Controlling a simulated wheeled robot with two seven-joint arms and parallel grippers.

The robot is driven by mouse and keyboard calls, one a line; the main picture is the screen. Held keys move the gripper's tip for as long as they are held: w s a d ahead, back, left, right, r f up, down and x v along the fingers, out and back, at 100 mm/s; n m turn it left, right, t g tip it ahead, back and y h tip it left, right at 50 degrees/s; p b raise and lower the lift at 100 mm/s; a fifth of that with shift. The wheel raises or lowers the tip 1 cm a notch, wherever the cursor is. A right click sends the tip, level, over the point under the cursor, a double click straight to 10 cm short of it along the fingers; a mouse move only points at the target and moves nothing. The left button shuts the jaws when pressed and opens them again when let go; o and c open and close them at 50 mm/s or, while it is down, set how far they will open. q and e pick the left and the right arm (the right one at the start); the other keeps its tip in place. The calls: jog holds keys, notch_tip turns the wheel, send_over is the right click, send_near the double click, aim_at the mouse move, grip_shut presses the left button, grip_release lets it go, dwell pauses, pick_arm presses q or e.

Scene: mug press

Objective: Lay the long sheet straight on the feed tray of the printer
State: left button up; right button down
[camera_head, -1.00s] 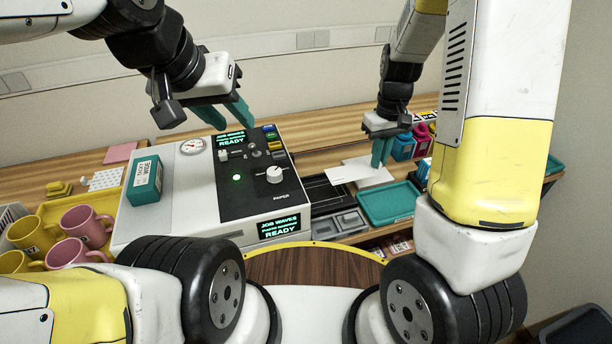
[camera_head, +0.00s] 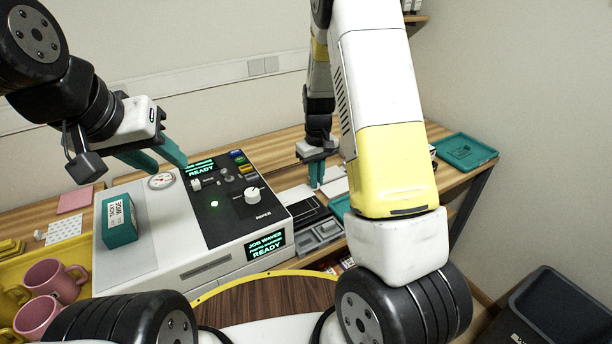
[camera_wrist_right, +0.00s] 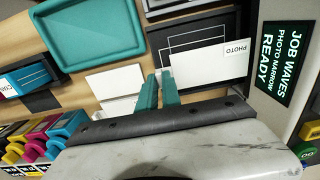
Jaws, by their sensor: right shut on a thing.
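My right gripper (camera_head: 316,180) is shut on the left end of a white sheet marked PHOTO (camera_wrist_right: 208,65), the long sheet. The sheet reaches towards the printer (camera_head: 215,215) and also shows in the head view (camera_head: 294,195). It overlaps the dark feed tray with a white outline (camera_wrist_right: 188,37) beside the printer; the tray also shows in the head view (camera_head: 305,211). In the wrist view the sheet looks slightly tilted against that outline. I cannot tell whether it touches the tray. My left gripper (camera_head: 158,157) is open and empty above the back of the printer.
Other white sheets (camera_wrist_right: 115,82) lie on the wooden table beside my right fingers. A teal tray (camera_wrist_right: 90,30) and a grey divided tray (camera_head: 320,232) are near. A teal box (camera_head: 119,220) sits on the printer; pink mugs (camera_head: 50,280) stand left.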

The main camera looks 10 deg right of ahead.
jog(key=shift+f, duration=2.65)
jog(key=c, duration=1.5)
grip_release()
jog(key=shift+f, duration=0.1)
jog(key=shift+c, duration=0.2)
notch_tip(320, 180, up, 13)
jog(key=shift+f, duration=0.2)
notch_tip(320, 180, up, 8)
jog(key=m+t+y, duration=0.1)
send_over(316, 200)
jog(key=s, duration=0.4)
jog(key=s+a+r+m+t, duration=0.1)
jog(key=s+r+t, duration=0.1)
jog(key=s+r, duration=0.4)
jog(key=s+a+r+m+t+y, duration=0.1)
jog(key=s+r+t, duration=0.2)
jog(key=s, duration=1.1)
notch_tip(316, 200, up, 3)
jog(key=shift+s+f, duration=0.15)
